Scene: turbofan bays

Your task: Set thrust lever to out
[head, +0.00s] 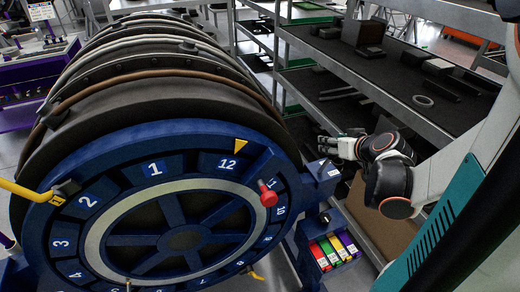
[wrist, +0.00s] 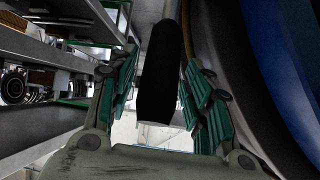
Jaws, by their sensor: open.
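A large turbofan (head: 130,95) stands at the left, with a blue front ring (head: 110,170) bearing numbers. A red-knobbed lever (head: 268,195) sticks out of the ring's right side, below the 12. A yellow handle (head: 25,191) is at the ring's left edge. I cannot tell which of these is the thrust lever, and no "out" mark is readable. My gripper (head: 326,147) is to the right of the turbofan, apart from the red knob. In the wrist view my gripper (wrist: 160,62) has its green fingers spread, with a dark elongated shape (wrist: 161,85) seen between them; no grip shows.
Metal shelving (head: 400,80) with dark parts runs along the right, close behind my gripper. A blue box with coloured folders (head: 334,252) sits low beside the ring. A purple bench (head: 40,75) stands at the far left. The gap between turbofan and shelving is narrow.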

